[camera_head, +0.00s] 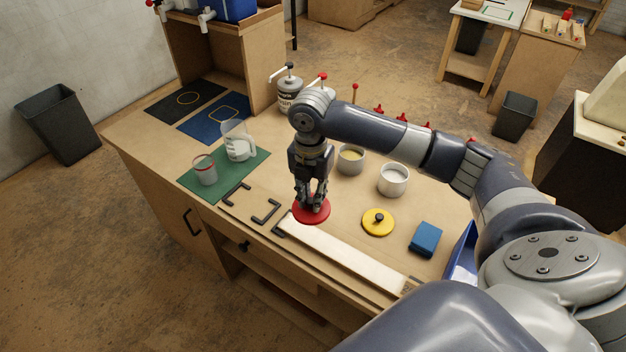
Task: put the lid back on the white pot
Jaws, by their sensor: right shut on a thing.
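A white pot (393,181) stands open on the bench, right of my right gripper. A second, greyer pot (350,161) with yellowish contents stands open behind and left of it. My right gripper (312,200) points down and is shut at the middle of a red round lid (312,214); its fingers hide the grasped part. I cannot tell whether the lid touches the bench or is slightly above it. A yellow lid (377,223) with a dark knob lies flat in front of the white pot. My left gripper is out of view.
A pale strip (345,255) runs along the bench's front edge. A blue block (426,237) lies right of the yellow lid. A jug (238,143) and a cup (205,171) stand on a green mat (225,187). Red-topped clamps (379,109) line the back edge.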

